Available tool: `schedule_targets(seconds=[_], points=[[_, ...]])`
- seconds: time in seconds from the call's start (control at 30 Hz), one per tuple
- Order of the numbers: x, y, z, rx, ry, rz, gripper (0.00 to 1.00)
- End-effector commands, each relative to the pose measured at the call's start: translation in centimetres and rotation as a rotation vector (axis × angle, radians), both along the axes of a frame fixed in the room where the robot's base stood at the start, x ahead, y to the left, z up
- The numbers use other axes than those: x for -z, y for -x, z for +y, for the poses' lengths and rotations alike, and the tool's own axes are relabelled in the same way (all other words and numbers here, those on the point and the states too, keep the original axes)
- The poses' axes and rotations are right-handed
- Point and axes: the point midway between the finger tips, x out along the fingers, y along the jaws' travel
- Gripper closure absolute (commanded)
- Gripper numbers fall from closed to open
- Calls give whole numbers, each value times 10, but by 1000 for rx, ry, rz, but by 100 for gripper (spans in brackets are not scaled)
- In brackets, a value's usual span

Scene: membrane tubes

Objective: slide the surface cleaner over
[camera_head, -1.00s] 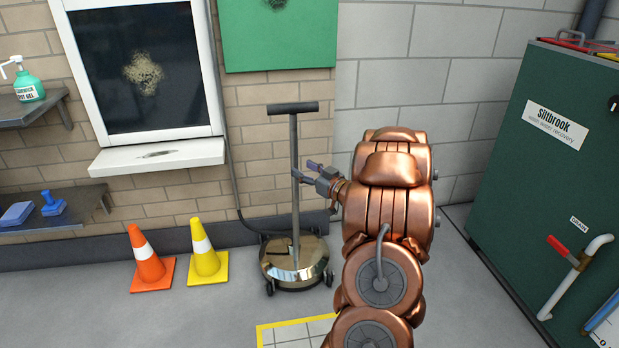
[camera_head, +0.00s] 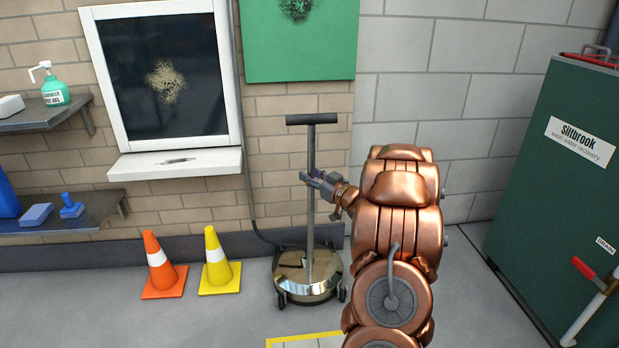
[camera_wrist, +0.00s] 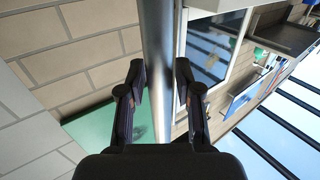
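The surface cleaner stands upright on the floor by the wall, with a round shiny metal base (camera_head: 306,285) on casters, a grey pole and a dark T-handle (camera_head: 311,119). My gripper (camera_head: 318,184) is at the middle of the pole, reaching in from the right. In the wrist view the grey pole (camera_wrist: 159,40) runs between the two dark fingers (camera_wrist: 160,85).
An orange cone (camera_head: 163,268) and a yellow cone (camera_head: 218,264) stand left of the base. A yellow-edged floor patch (camera_head: 305,340) lies in front. A green cabinet (camera_head: 540,200) is at right. A window ledge (camera_head: 175,164) and shelves (camera_head: 75,214) project at left.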

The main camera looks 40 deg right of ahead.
Motion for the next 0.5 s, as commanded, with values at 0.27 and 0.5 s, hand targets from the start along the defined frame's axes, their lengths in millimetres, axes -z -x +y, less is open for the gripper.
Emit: schedule_targets(seconds=[0.27, 0.5], points=[[0, 0, 0, 0, 0, 0, 98], [0, 0, 0, 0, 0, 0, 100]])
